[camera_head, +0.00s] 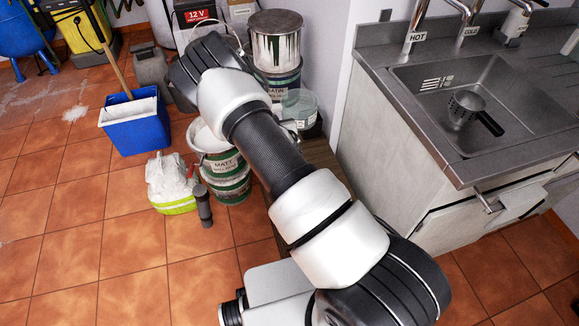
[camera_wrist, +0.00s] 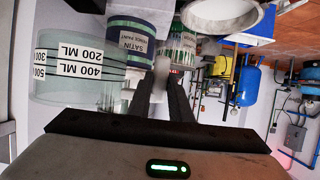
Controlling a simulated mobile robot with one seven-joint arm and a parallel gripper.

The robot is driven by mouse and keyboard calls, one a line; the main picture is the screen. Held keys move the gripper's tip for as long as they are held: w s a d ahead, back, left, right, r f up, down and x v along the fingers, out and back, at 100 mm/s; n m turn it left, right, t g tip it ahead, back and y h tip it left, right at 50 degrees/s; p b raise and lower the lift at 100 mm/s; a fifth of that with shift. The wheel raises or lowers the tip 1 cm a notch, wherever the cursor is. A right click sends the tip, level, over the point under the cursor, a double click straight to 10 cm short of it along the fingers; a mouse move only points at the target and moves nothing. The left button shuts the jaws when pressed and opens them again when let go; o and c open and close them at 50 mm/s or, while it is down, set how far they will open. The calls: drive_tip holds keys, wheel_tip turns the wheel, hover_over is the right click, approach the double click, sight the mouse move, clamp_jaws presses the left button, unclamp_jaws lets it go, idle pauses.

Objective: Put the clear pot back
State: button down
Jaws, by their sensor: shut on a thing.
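The clear pot (camera_head: 303,103) stands right of the stacked tins in the head view, partly hidden by my arm. In the wrist view, which is upside down, the clear pot (camera_wrist: 77,88) is large at the left, with 200 ML and 400 ML labels. My gripper (camera_wrist: 163,88) shows there with its fingers close together, shut on a small pale thing whose identity I cannot tell. The pot is beside the fingers, not visibly between them. In the head view my gripper is hidden behind my arm.
A SATIN tin (camera_wrist: 138,32) is beyond the pot, under a paint-streaked tin (camera_head: 276,45). An open MATT tin (camera_head: 222,164) with white paint stands left of my arm. A blue bucket (camera_head: 135,128) is farther left. A sink counter (camera_head: 385,75) bounds the right. Tiled floor is open at lower left.

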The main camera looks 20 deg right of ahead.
drive_tip(key=w+a+f+b, duration=0.1)
drive_tip(key=f+b, duration=0.1)
drive_tip(key=f, duration=0.4)
drive_tip(key=w+a+f+y+b, duration=0.1)
drive_tip(key=w+f+b, duration=0.1)
drive_tip(key=f, duration=0.4)
drive_tip(key=shift+a+f+n, duration=0.15)
drive_tip(key=shift+f+n, duration=0.15)
drive_tip(key=shift+n, duration=0.1)
wheel_tip(320, 180, down, 10)
drive_tip(key=b, duration=0.3)
drive_tip(key=shift+r+b, duration=0.1)
drive_tip(key=shift+b, duration=0.25)
drive_tip(key=c, duration=1.6)
unclamp_jaws()
